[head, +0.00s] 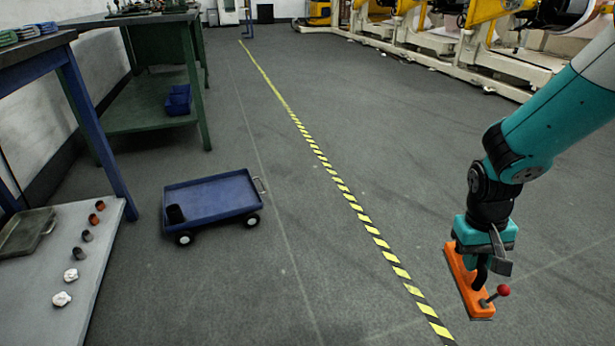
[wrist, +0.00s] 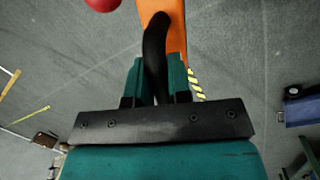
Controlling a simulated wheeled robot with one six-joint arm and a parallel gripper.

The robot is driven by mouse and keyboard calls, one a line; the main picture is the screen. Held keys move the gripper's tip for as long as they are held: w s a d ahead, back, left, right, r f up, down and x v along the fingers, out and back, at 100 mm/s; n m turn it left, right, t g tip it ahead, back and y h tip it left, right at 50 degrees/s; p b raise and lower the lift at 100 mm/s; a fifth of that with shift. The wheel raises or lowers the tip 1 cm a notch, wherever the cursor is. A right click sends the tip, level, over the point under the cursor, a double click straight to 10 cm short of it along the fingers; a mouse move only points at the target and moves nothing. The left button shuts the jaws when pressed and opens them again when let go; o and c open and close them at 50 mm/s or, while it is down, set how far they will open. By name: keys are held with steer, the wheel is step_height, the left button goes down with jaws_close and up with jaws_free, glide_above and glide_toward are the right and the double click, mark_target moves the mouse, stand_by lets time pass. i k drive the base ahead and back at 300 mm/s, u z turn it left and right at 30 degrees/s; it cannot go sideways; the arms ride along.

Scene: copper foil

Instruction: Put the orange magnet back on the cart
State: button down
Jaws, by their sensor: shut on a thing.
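The orange magnet (head: 466,282) is a long orange bar with a black handle and a lever with a red knob. It hangs from my gripper (head: 486,258) at the right of the head view, above the floor. In the wrist view my gripper (wrist: 160,85) is shut on the magnet's black handle, and part of the orange magnet (wrist: 166,18) shows beyond it. The cart (head: 212,200) is a low blue tray on wheels, left of centre on the floor, with a dark cylinder in its near left corner. A corner of the cart (wrist: 301,110) shows at the right of the wrist view.
A grey-topped table (head: 85,215) with small parts stands left of the cart. A green workbench (head: 150,118) stands behind it. A yellow-black floor stripe (head: 345,190) runs between magnet and cart. The floor there is clear. Yellow machines line the back right.

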mark_target(223, 197)
steer(key=z, duration=0.05)
steer(key=i, duration=0.85)
steer(key=u, duration=0.6)
steer(key=i, duration=0.65)
steer(key=u, duration=0.7)
steer(key=i, duration=1.6)
steer(key=u, duration=0.05)
